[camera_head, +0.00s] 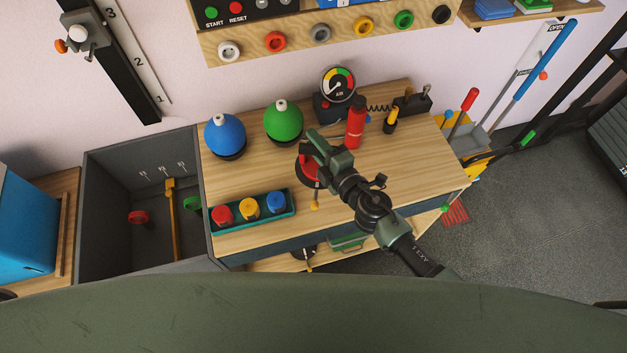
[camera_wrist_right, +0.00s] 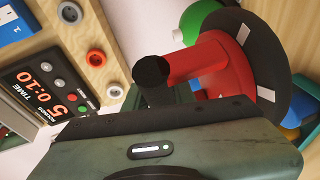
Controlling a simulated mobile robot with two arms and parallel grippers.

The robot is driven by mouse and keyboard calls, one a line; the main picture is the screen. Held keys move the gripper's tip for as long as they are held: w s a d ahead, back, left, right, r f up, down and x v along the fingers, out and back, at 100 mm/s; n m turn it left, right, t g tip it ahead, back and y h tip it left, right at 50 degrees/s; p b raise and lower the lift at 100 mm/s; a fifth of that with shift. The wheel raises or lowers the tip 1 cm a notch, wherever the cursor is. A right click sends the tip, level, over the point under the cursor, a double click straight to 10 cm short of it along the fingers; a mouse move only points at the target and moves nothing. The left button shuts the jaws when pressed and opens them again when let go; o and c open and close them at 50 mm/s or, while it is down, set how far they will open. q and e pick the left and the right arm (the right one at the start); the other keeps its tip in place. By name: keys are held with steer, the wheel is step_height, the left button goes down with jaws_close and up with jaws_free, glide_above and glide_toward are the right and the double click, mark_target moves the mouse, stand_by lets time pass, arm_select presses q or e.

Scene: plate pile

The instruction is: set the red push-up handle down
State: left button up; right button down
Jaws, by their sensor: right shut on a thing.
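The red push-up handle (camera_head: 307,169) is at my right gripper (camera_head: 318,150), over the middle of the wooden bench top. The arm covers much of it in the head view. In the right wrist view the handle (camera_wrist_right: 222,77) shows a red frame, a black grip end (camera_wrist_right: 152,72) and a round black base (camera_wrist_right: 264,45) with white patches. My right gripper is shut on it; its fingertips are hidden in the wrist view. I cannot tell whether the base touches the bench. My left gripper is not in view.
The bench (camera_head: 247,240) holds a blue ball (camera_head: 224,135), a green ball (camera_head: 283,122), a teal tray (camera_head: 292,209) with coloured weights, a red cylinder (camera_head: 355,127) and a gauge (camera_head: 338,85). The bench's right part (camera_head: 410,165) is clear. A dark bin (camera_head: 100,215) stands left.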

mark_target(314, 166)
steer(key=shift+f+b, duration=5.95)
steer(key=shift+f, duration=1.9)
steer(key=shift+f, duration=0.2)
steer(key=c, duration=1.2)
jaws_free()
steer(key=shift+o, duration=0.2)
steer(key=shift+s+d+r, duration=0.1)
steer(key=shift+s+d, duration=0.05)
steer(key=shift+s, duration=0.05)
steer(key=v, duration=1.1)
steer(key=shift+s+p, duration=0.3)
